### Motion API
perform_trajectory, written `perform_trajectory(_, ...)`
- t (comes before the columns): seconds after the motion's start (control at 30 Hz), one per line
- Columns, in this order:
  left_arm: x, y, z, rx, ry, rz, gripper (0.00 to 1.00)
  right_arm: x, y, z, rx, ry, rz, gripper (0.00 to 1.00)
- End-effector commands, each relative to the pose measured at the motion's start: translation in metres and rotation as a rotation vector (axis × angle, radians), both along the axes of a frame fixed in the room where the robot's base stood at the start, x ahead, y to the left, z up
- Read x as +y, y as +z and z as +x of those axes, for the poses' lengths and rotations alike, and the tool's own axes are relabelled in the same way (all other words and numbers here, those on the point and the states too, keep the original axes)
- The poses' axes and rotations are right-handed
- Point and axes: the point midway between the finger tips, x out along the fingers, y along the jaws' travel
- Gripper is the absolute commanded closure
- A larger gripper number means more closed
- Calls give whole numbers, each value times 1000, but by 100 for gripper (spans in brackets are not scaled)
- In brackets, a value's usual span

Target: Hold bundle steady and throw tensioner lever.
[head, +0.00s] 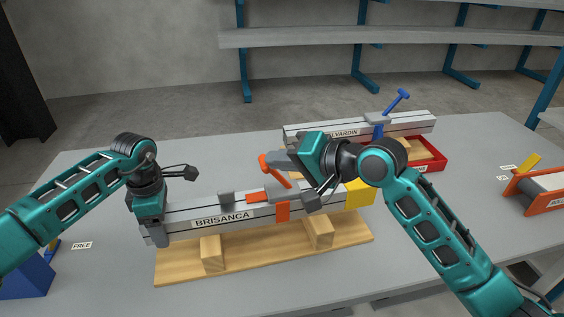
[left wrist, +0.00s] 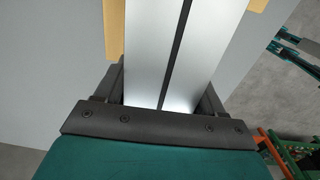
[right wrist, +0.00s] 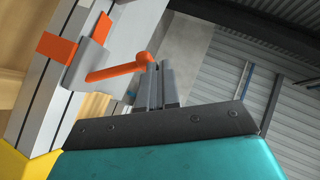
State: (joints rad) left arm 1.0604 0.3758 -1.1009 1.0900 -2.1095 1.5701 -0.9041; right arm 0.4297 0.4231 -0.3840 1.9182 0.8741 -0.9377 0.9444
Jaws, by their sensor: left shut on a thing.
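The Brisanca bundle (head: 190,221) of grey panels lies on two blocks of a wooden jig (head: 265,252). My left gripper (head: 153,230) is shut on its left end; the left wrist view shows the panels (left wrist: 185,50) between the jaws. An orange strap (head: 282,211) wraps the bundle near its right part, under a grey tensioner with an orange lever (head: 275,171). The lever stands up, tilted left, and shows in the right wrist view (right wrist: 115,71). My right gripper (head: 279,161) has its fingers together beside the lever's knob; whether they touch it is unclear.
Behind stands another bundle (head: 410,122) with a blue lever (head: 397,101), by a red tray (head: 436,164). A yellow block (head: 358,193) is at the near bundle's right end. An orange-framed item (head: 540,190) is far right, a blue one (head: 25,276) at left.

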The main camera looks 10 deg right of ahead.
Motion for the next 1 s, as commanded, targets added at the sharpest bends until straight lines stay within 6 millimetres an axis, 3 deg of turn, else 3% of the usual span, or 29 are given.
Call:
perform_trajectory(0.23,-4,2,0,-2,-11,-11,86,-7,9,1,-4,-4,-1,100)
perform_trajectory(0.43,-3,2,0,-2,-8,-9,86,-36,29,1,-4,0,0,100)
perform_trajectory(0.73,-1,2,0,-1,-5,-7,86,-77,54,-45,-1,0,-2,100)
perform_trajectory(1.0,0,1,1,-1,-2,-5,86,-93,66,-63,-1,1,0,100)
